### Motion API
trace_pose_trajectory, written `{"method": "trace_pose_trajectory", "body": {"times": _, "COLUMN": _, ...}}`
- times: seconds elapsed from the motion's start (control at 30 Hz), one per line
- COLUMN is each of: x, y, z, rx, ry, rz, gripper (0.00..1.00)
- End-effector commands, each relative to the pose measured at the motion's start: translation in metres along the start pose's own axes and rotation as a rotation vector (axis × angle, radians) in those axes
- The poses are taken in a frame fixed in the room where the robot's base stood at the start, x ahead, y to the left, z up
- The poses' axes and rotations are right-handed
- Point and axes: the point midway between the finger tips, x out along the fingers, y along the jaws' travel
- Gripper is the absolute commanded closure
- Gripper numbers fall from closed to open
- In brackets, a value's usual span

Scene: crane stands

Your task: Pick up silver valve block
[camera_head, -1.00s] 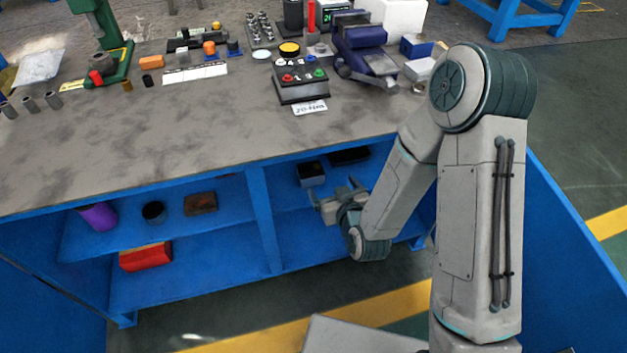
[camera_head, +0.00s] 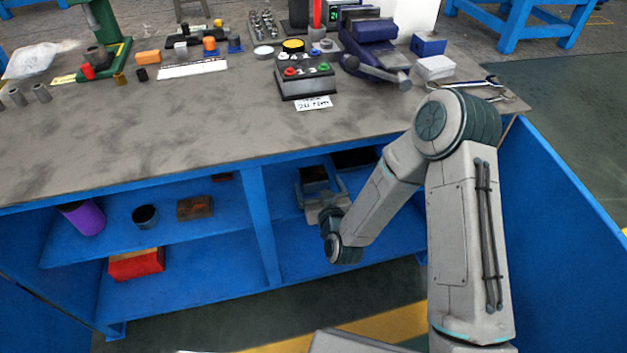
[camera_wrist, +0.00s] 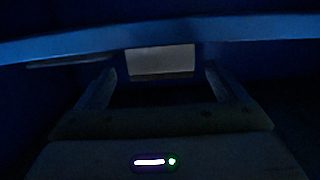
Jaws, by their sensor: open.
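A small block with a dark top (camera_head: 313,173) sits on the under-bench shelf, right of the divider; I take it for the silver valve block. My gripper (camera_head: 321,184) is open, with one finger on each side of it. In the dark wrist view, a plain grey face (camera_wrist: 160,61) shows between and beyond the fingertips of my gripper (camera_wrist: 160,75). I cannot tell whether the fingers touch it. The gripper's body hides the block's lower front in the head view.
The blue bench edge (camera_head: 215,170) runs above the shelf, and the divider (camera_head: 262,225) stands left of my gripper. A dark item (camera_head: 355,158) lies behind on the right. A purple cup (camera_head: 84,218) and a red box (camera_head: 137,263) are further left.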

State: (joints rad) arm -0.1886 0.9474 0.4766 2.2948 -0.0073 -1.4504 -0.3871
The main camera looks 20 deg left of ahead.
Motion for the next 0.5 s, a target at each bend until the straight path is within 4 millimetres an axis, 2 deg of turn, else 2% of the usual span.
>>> {"method": "trace_pose_trajectory", "body": {"times": 0.3, "x": 0.043, "y": -0.002, "z": 0.001, "rx": 0.001, "ry": 0.001, "rz": 0.001, "gripper": 0.09}}
{"method": "trace_pose_trajectory", "body": {"times": 0.5, "x": 0.052, "y": -0.002, "z": -0.001, "rx": 0.001, "ry": 0.0, "rz": 0.0, "gripper": 0.09}}
